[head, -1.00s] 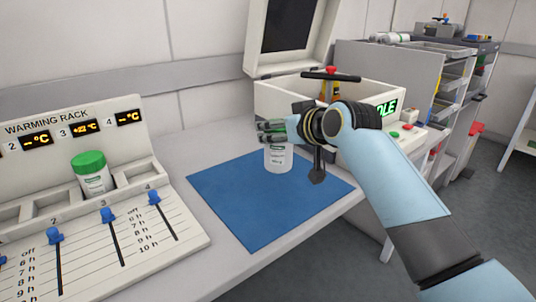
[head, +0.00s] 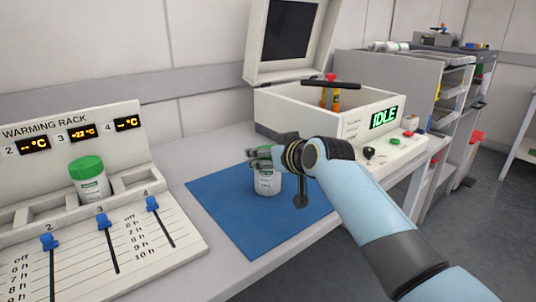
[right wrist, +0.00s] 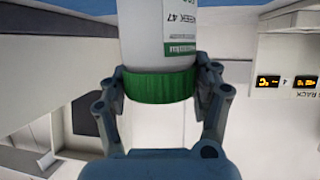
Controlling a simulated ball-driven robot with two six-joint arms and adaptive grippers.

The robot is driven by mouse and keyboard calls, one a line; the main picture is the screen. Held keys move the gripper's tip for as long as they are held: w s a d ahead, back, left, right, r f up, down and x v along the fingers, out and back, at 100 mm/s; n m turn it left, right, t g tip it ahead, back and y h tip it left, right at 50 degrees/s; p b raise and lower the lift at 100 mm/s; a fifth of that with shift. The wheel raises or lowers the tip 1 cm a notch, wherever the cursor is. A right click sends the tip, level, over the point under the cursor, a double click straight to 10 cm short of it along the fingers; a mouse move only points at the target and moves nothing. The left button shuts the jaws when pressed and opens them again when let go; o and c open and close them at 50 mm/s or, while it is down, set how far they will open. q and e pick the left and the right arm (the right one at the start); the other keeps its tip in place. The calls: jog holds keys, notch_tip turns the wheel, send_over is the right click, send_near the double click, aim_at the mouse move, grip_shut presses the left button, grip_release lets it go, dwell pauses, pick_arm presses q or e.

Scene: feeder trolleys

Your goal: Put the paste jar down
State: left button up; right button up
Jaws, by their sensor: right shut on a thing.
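The paste jar (head: 267,182) is white with a label and a green lid. My right gripper (head: 262,156) is shut on its lid from above. In the right wrist view the green lid (right wrist: 162,86) sits between both fingers. The jar is upright over the blue mat (head: 225,212); I cannot tell whether its base touches the mat. My left gripper is not in view.
A warming rack (head: 60,118) at the left holds another green-lidded jar (head: 90,180) in a slot. A machine with a raised lid and an "IDLE" display (head: 384,117) stands behind the mat. Shelving (head: 450,80) is at the right. The mat's front part is clear.

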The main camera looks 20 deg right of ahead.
jog(key=o, duration=1.7)
jog(key=shift+o, duration=0.2)
